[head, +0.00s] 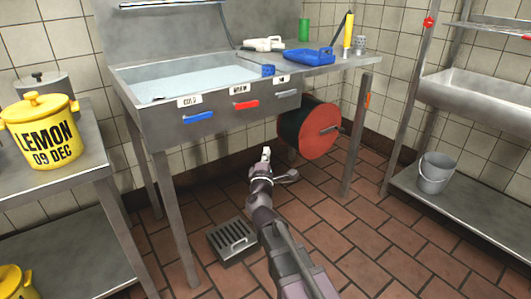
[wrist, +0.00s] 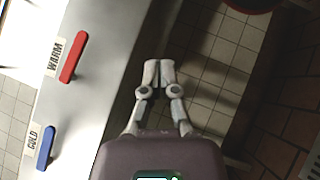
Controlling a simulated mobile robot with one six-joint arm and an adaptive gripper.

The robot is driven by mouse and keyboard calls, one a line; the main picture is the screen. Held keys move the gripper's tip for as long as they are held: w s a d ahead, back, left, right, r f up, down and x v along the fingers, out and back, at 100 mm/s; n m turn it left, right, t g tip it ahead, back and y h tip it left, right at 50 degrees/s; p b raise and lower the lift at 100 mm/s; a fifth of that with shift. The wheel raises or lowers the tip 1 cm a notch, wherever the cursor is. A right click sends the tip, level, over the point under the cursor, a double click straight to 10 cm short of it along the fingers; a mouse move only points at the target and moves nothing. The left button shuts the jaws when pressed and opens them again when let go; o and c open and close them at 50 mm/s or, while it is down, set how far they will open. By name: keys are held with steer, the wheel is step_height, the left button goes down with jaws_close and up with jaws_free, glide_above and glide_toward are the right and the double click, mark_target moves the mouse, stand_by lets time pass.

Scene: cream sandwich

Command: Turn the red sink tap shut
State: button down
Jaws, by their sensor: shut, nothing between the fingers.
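The red tap (head: 246,105) is a lever on the front panel of the steel sink, under a label reading WARM. It lies nearly level in the head view. It also shows in the wrist view (wrist: 72,57), at the upper left. My gripper (head: 266,152) is shut and empty, in front of and below the sink panel, to the lower right of the red tap. In the wrist view my gripper (wrist: 158,65) points up the picture, apart from the red tap and to its right. The sink (head: 150,122) holds pale water.
A blue tap (head: 198,118) labelled COLD is left of the red one, and a grey lever (head: 286,94) is right. A red hose reel (head: 310,130) hangs below the sink's right end. A floor drain (head: 232,240) lies below. A yellow LEMON pot (head: 40,130) stands left.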

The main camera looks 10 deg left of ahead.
steer(key=c, duration=0.7)
jaws_free()
steer(key=shift+r, duration=0.1)
steer(key=shift+o, duration=0.7)
steer(key=shift+d+r+p, duration=0.15)
steer(key=shift+p, duration=0.3)
steer(key=s+d+r+n+g+y+p, duration=0.2)
steer(key=r+g+y+p, duration=0.2)
steer(key=p, duration=0.5)
steer(key=s+d+r+n+g+y+p, duration=0.1)
steer(key=d+r+n+g+y+p, duration=0.1)
steer(key=r+g+y+p, duration=0.3)
step_height(320, 180, up, 4)
steer(key=y+p, duration=0.2)
steer(key=p, duration=0.2)
steer(key=shift+s+d+r+y, duration=0.15)
steer(key=shift+s+d+y, duration=0.15)
steer(key=shift+s+d, duration=0.1)
steer(key=shift+w+a, duration=0.1)
steer(key=shift+w, duration=0.05)
